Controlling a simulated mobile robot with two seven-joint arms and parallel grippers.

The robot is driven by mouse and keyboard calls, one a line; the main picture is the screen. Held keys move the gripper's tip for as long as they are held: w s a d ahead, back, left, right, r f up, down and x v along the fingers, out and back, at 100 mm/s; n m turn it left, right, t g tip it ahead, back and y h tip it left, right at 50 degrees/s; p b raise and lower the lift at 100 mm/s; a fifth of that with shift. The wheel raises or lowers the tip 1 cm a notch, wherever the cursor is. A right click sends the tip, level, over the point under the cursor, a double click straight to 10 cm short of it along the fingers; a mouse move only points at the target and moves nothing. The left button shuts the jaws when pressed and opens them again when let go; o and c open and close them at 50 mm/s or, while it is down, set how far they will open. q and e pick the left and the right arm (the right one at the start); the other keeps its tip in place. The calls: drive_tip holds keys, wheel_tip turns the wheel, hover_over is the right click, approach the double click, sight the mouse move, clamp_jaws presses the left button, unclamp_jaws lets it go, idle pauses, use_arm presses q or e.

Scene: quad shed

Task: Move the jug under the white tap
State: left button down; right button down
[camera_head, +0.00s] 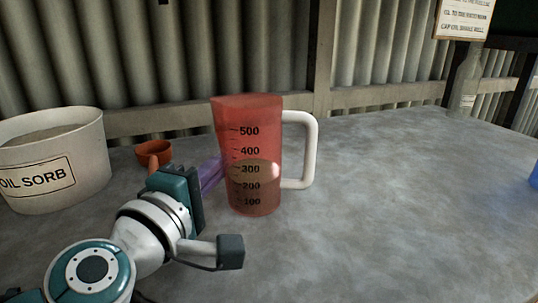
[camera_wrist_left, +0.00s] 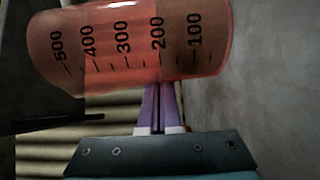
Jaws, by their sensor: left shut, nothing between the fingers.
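The jug (camera_head: 253,140) is red and see-through, with black marks from 100 to 500 and a white handle on its right side. It stands upright on the grey bench, with a darker brownish content in its lower part. It also shows close up and sideways in the left wrist view (camera_wrist_left: 130,42). My left gripper (camera_head: 217,166) is at the jug's left side, its purple fingers shut together and empty. In the left wrist view the fingertips (camera_wrist_left: 158,88) reach the jug's wall; I cannot tell whether they touch it. No white tap shows. My right gripper is out of view.
A white tub labelled OIL SORB (camera_head: 85,177) stands at the left, with a small orange-brown pot (camera_head: 153,147) beside it. A clear bottle (camera_head: 466,78) stands at the back right. A blue thing (camera_head: 534,172) shows at the right edge. The bench (camera_head: 400,200) right of the jug is clear.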

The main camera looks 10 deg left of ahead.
sight(235, 180)
use_arm(q)
drive_tip(key=d, duration=0.1)
drive_tip(key=s+d+p, duration=0.1)
drive_tip(key=d, duration=0.1)
drive_tip(key=shift+s, duration=0.2)
drive_tip(key=shift+s+d, duration=0.2)
drive_tip(key=shift+d, duration=0.15)
